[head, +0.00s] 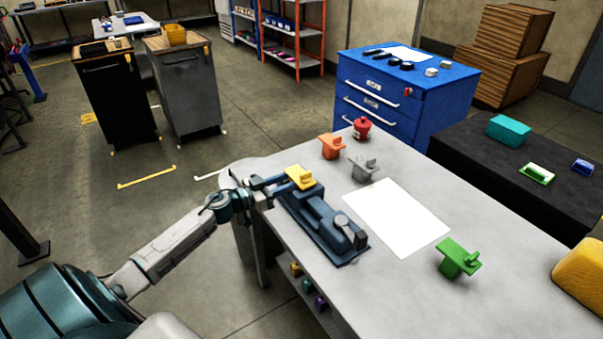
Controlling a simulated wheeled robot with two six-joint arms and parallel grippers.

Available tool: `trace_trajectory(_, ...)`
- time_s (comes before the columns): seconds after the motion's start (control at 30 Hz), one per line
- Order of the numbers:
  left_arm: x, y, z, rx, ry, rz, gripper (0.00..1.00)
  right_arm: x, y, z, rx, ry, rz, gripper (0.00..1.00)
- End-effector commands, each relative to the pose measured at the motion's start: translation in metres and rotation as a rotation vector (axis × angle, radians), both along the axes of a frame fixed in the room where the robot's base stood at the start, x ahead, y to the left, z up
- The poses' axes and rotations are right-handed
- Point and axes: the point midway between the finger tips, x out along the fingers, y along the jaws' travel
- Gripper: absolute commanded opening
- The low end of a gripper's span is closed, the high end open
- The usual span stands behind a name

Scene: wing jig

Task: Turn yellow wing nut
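The yellow wing nut (300,177) sits at the far left end of the dark blue jig (318,222) on the grey table. My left gripper (277,186) reaches in from the left and its fingertips are right beside the yellow wing nut, at its left side. The picture is too small to tell whether the fingers touch it or how far apart they are. My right gripper is not in view.
Orange (332,146), grey (363,167) and green (458,258) wing-shaped parts and a red part (362,128) stand on the table (400,290). A white sheet (397,217) lies right of the jig. A yellow rounded thing (582,278) is at the right edge.

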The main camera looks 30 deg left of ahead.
Motion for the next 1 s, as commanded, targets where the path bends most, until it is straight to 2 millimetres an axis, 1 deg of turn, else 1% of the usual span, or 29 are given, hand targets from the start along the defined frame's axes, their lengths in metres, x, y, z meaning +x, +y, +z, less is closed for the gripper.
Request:
trace_trajectory(0.03,0.009,-0.004,0.004,-0.004,-0.002,0.001,0.33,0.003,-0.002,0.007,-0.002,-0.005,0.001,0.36)
trace_trajectory(0.1,0.02,-0.009,0.004,-0.004,-0.002,0.003,0.33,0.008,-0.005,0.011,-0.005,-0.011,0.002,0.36)
trace_trajectory(0.2,0.034,-0.016,0.004,-0.003,-0.001,0.001,0.33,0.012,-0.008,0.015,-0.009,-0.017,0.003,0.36)
trace_trajectory(0.3,0.045,-0.02,0.002,-0.003,-0.001,0.002,0.33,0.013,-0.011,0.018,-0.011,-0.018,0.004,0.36)
trace_trajectory(0.5,0.056,-0.025,0.0,-0.001,0.001,0.0,0.33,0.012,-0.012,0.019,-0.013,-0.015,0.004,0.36)
trace_trajectory(0.77,0.057,-0.026,-0.001,0.001,0.002,0.0,0.33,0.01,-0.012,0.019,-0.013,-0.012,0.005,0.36)
trace_trajectory(0.8,0.057,-0.026,-0.001,0.001,0.002,0.0,0.29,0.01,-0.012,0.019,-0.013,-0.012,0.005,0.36)
trace_trajectory(0.87,0.057,-0.026,0.0,0.001,0.002,0.0,0.17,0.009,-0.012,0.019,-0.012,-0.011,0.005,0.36)
trace_trajectory(0.93,0.057,-0.026,0.0,0.001,0.002,0.0,0.03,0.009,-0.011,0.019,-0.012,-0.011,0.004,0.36)
trace_trajectory(0.97,0.057,-0.026,0.0,0.001,0.002,0.0,0.0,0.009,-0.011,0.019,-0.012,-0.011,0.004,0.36)
trace_trajectory(1.0,0.057,-0.026,0.0,0.001,0.002,0.0,0.0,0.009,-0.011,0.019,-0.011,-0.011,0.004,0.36)
